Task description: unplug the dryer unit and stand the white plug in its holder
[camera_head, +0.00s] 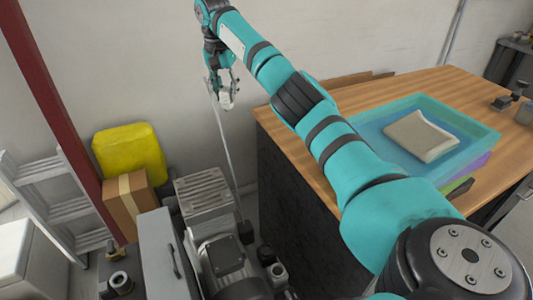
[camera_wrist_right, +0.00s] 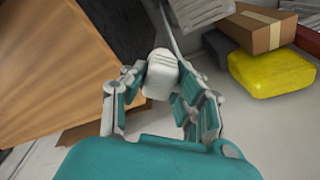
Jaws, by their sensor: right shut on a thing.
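My right gripper (camera_head: 222,97) is near the wall, past the left edge of the wooden table in the head view. It is shut on a white plug (camera_head: 226,101), which also shows between the fingers in the right wrist view (camera_wrist_right: 161,75). A pale cord (camera_head: 223,140) hangs from the plug toward the grey machine (camera_head: 203,195) below, which has a ribbed top. Whether this machine is the dryer unit I cannot tell. I cannot make out a plug holder or a socket. My left gripper is not in view.
A wooden table (camera_head: 430,92) stands at the right with a teal tray (camera_head: 470,127) holding a folded cloth (camera_head: 420,136). A yellow container (camera_head: 130,153), a cardboard box (camera_head: 130,202), a grey ladder (camera_head: 55,190) and a red post (camera_head: 55,110) stand at the left. The wall above the machine is bare.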

